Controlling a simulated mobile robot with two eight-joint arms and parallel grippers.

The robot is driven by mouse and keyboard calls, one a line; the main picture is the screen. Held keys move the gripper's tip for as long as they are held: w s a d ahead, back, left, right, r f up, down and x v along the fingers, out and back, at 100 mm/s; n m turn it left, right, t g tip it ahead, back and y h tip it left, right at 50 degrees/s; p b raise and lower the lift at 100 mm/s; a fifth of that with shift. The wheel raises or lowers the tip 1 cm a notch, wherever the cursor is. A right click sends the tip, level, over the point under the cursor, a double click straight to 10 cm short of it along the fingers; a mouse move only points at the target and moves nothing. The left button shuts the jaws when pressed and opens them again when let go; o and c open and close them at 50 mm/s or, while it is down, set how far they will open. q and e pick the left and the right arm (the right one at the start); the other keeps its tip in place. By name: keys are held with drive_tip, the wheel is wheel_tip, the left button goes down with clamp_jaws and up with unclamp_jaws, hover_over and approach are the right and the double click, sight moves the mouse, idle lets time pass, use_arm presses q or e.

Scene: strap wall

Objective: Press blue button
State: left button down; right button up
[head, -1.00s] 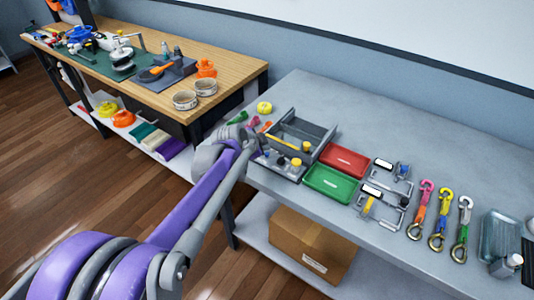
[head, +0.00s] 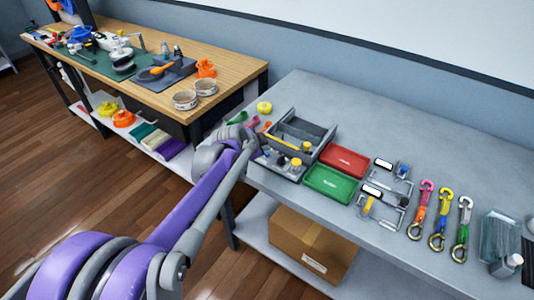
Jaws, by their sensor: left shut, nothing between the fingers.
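A small grey panel (head: 285,171) lies on the near left part of the grey table, with a yellow knob (head: 296,162) on its right side. Small dark or bluish parts show on its left side beside my gripper; they are too small to tell whether one is the blue button. My left arm comes in from the lower left. My left gripper (head: 258,157) is at the panel's left edge, shut and empty; its wrist partly hides that side. I cannot tell whether it touches the panel. My right gripper is not in view.
A grey divided tray (head: 318,132) stands behind the panel. Red (head: 343,158) and green (head: 330,184) trays lie to its right, then metal frames with blue and yellow parts, and hook straps (head: 437,220). A wooden bench (head: 232,75) stands at left.

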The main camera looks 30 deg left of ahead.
use_arm(q)
drive_tip(key=shift+f, duration=0.15)
drive_tip(key=shift+f, duration=0.3)
drive_tip(key=shift+f+b, duration=0.3)
drive_tip(key=shift+f, duration=0.1)
idle(0.5)
drive_tip(key=shift+r, duration=0.1)
drive_tip(key=shift+r+p, duration=0.75)
drive_tip(key=shift+r, duration=0.05)
wheel_tip(320, 180, up, 5)
drive_tip(key=p, duration=0.4)
idle(0.4)
